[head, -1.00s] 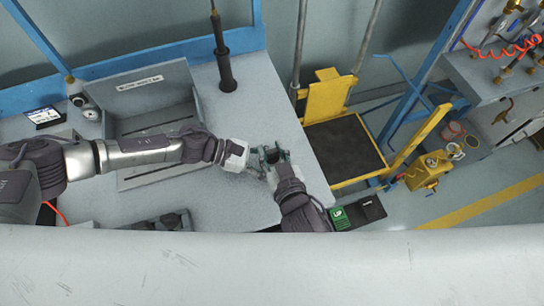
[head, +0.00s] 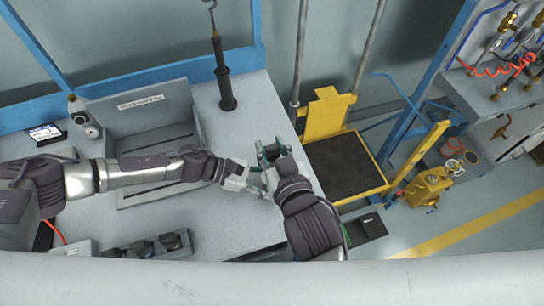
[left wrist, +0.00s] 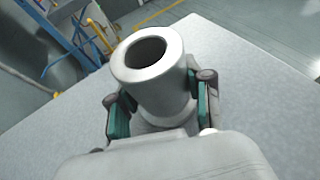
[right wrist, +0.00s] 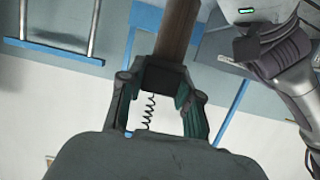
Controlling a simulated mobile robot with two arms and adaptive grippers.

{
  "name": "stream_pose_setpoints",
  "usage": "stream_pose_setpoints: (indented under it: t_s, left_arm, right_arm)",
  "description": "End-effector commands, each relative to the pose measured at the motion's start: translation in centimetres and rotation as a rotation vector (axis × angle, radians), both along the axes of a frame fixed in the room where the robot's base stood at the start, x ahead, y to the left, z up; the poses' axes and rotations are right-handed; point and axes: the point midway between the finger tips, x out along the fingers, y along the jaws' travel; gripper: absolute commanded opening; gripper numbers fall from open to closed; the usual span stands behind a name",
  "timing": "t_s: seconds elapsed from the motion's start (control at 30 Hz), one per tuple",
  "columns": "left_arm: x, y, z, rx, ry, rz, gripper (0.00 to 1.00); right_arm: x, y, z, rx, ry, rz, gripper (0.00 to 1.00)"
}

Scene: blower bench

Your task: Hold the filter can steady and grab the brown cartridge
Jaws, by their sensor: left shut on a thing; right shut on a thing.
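The filter can (left wrist: 150,65) is a pale grey cylinder with a thick rim and a dark round opening in the left wrist view. My left gripper (left wrist: 160,105) is shut around its sides. In the head view my left gripper (head: 257,180) is low over the bench, and the can is mostly hidden there. My right gripper (head: 270,153) is just beyond the left one, with something dark between its fingertips. In the right wrist view a brown shaft-like piece, which looks like the brown cartridge (right wrist: 178,28), runs up from a dark block between the fingers of my right gripper (right wrist: 163,88).
The grey bench (head: 240,118) carries a box-like tray (head: 150,108) at left and an upright black post (head: 224,75) at the back. A yellow cart (head: 322,115) stands off the bench's right edge. Dark fittings (head: 155,245) lie along the near edge.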

Motion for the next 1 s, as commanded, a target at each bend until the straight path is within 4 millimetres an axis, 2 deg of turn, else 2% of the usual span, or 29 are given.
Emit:
stream_pose_setpoints:
  t_s: [0.03,0.27,0.3,0.47,0.8,1.0]
  left_arm:
    - [-0.3,0.4,-0.8,0.014,0.005,0.001,0.07]
    - [-0.3,0.4,-0.8,0.014,0.005,0.001,0.07]
    - [-0.3,0.4,-0.8,0.014,0.004,0.001,0.53]
    - [-0.2,0.4,-0.8,0.015,0.004,0.002,0.79]
    - [-0.1,0.5,-0.5,0.011,0.003,0.005,0.79]
    - [0.1,2.7,0.5,0.009,0.003,0.006,0.79]
  right_arm:
    - [0.0,0.0,0.1,0.001,0.0,0.0,0.0]
    - [0.0,0.0,0.3,0.0,0.001,0.0,0.0]
    - [0.0,0.0,0.2,0.0,0.001,0.0,0.0]
    - [0.0,0.0,0.2,0.0,0.001,0.0,0.0]
    - [0.0,0.0,0.3,0.0,0.0,0.0,0.0]
    - [0.0,0.0,0.3,0.0,0.0,0.0,0.0]
